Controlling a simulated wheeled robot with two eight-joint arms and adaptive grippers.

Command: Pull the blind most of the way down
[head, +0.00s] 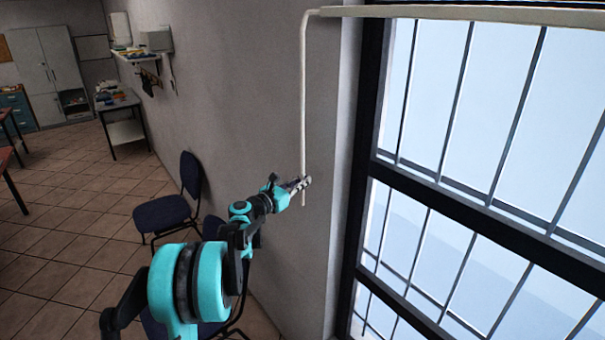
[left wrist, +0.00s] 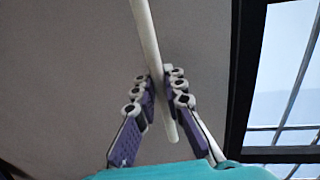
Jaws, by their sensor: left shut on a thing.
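The blind shows as a pale rolled bar (head: 450,14) across the top of the window, with no lowered part over the panes. A pale thin rod (head: 303,100) hangs from its left end along the wall beside the window. My left gripper (head: 303,183) is shut on this rod near its lower end; a short tip shows below the fingers. In the left wrist view the rod (left wrist: 147,35) passes between the fingers of my left gripper (left wrist: 163,100), slightly tilted. My right gripper is in neither view.
The barred window (head: 480,110) with a dark frame fills the right side. A dark chair (head: 170,205) stands against the wall left of my arm, with another partly hidden behind my arm. A shelf (head: 138,55), a table (head: 120,105) and grey cabinets (head: 42,65) stand farther back.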

